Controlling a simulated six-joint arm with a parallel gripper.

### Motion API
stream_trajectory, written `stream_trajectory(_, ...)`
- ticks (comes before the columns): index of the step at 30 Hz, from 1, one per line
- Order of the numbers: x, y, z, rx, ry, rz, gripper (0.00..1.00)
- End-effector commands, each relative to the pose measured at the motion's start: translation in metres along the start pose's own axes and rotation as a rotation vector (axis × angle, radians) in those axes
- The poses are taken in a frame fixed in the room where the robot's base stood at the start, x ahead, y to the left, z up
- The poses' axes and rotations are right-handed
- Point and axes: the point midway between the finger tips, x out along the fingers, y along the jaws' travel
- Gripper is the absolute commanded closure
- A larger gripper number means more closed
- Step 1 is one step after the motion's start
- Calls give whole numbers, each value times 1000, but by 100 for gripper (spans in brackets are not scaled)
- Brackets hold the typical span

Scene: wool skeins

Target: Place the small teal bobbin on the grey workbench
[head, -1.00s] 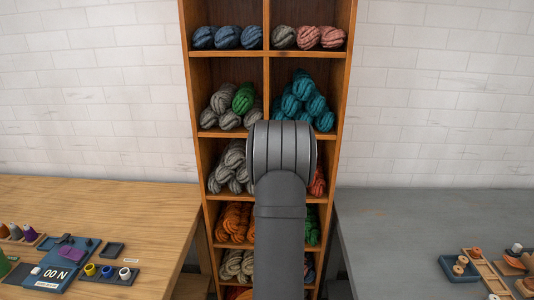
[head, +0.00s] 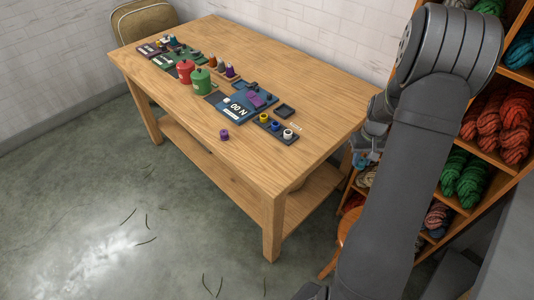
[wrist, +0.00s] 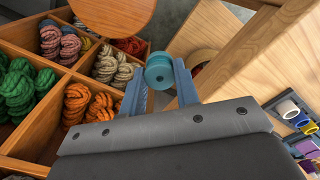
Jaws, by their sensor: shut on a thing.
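The small teal bobbin (wrist: 159,72) is between the fingertips of my gripper (wrist: 161,80) in the wrist view, held clear of the surfaces around it. My gripper is shut on it. In the head view my gripper (head: 369,152) hangs by the right end of the wooden table, in front of the shelf, and the bobbin is mostly hidden there. The grey workbench is not clearly in view now; a grey surface at the lower right of the head view cannot be told for sure.
The wooden table (head: 310,75) bears several trays, a red canister (head: 185,71), a green canister (head: 201,81) and a purple bobbin (head: 224,134). The shelf (wrist: 70,72) of wool skeins stands close to my gripper. A round stool (wrist: 112,14) is near it too.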

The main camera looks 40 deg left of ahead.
Motion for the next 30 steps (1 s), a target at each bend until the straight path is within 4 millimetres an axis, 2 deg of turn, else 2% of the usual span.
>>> stream_trajectory(1, -6, -22, -12, -79, 3, 1, 96)
stream_trajectory(3, -14, -48, -25, -184, 3, 1, 96)
stream_trajectory(9, -35, -128, -53, -482, 3, 1, 96)
stream_trajectory(15, -56, -206, -66, -757, 3, 1, 96)
stream_trajectory(18, -64, -236, -67, -860, 1, 0, 96)
stream_trajectory(21, -70, -257, -68, -934, 2, 1, 96)
stream_trajectory(24, -73, -269, -67, -976, 0, 0, 96)
stream_trajectory(30, -74, -274, -67, -996, -1, 0, 96)
